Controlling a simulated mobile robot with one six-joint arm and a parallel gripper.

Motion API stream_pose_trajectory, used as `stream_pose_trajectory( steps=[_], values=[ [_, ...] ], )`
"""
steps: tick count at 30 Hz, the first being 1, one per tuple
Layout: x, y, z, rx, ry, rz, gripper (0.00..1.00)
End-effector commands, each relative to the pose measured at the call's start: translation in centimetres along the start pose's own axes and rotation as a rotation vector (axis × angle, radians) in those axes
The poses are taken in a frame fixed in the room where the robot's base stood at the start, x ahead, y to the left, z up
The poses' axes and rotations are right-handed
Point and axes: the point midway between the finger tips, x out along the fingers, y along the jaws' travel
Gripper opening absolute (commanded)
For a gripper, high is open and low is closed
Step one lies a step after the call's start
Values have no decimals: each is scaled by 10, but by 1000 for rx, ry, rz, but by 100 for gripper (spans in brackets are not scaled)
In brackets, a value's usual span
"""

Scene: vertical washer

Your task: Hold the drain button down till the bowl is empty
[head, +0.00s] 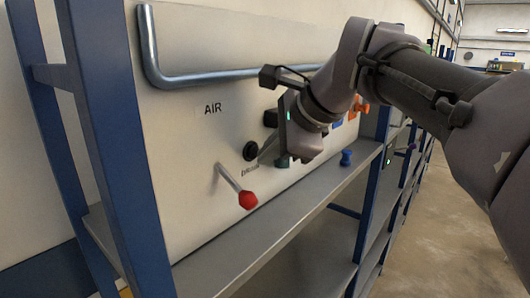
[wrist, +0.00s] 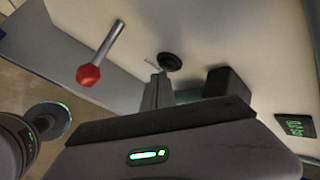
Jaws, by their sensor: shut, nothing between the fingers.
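The black round button (head: 251,151) is on the pale panel, above a small label that seems to read "DRAIN". It also shows in the wrist view (wrist: 169,62). My gripper (head: 263,151) is shut and empty, its fingertips (wrist: 160,74) close beside the button. I cannot tell whether they touch it or whether it is pressed in. A teal rounded part (wrist: 187,96) shows behind my gripper, mostly hidden. I cannot tell whether it is the bowl, and no liquid level is visible.
A lever with a red knob (head: 248,200) sticks out below left of the button. A bent metal pipe (head: 215,80) runs above, near the "AIR" label. A grey shelf (head: 275,230) lies below, with a blue knob-like object (head: 346,158) on it. A green-digit display (wrist: 297,126) is at right.

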Motion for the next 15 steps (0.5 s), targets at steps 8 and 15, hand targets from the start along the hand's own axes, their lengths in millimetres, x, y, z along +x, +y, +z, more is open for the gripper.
stream_pose_trajectory(
  steps=[8,15],
  values=[
    [2,-2,2,0,0,0,0],
    [4,-3,3,0,0,0,0]
  ],
)
